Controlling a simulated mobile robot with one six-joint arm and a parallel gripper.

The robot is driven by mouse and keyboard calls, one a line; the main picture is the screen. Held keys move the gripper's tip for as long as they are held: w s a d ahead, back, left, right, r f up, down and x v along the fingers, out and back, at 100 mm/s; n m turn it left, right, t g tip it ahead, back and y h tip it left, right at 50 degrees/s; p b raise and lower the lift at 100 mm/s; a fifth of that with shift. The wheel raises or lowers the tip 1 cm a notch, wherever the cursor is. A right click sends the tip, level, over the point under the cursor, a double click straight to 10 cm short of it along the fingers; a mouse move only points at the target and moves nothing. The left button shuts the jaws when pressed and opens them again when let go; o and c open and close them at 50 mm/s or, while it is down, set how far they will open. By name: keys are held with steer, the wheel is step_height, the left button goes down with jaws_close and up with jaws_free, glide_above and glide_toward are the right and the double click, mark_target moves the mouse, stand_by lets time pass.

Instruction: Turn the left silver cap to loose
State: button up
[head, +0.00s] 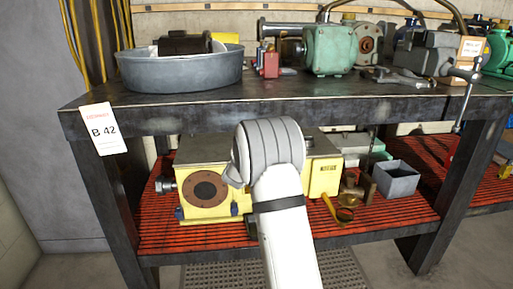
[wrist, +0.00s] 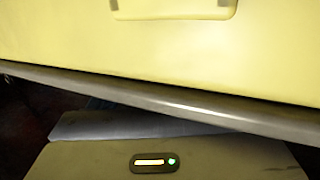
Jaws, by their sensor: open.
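A yellow gearbox-like motor (head: 265,178) stands on the red slatted lower shelf of the bench. A silver knob-like fitting (head: 166,185) sticks out at its left end; I cannot tell for sure whether it is the named cap. My white arm hides the middle of the motor and my gripper in the head view. In the wrist view, a yellow surface (wrist: 150,55) fills the top, above a grey metal edge (wrist: 170,102). Below it is a grey housing with a small lit indicator, which looks like my gripper (wrist: 160,150). Its fingertips do not show. No cap shows there.
The bench top (head: 190,108) overhangs the lower shelf (head: 175,240). A grey box (head: 397,180) and brass parts (head: 348,195) stand right of the motor. A round grey tub (head: 180,75) and a green pump (head: 328,50) stand on top. A bench leg (head: 110,205) is at the left.

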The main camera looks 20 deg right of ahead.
steer(key=shift+w+d, duration=0.2)
steer(key=shift+w, duration=0.05)
steer(key=c, duration=1)
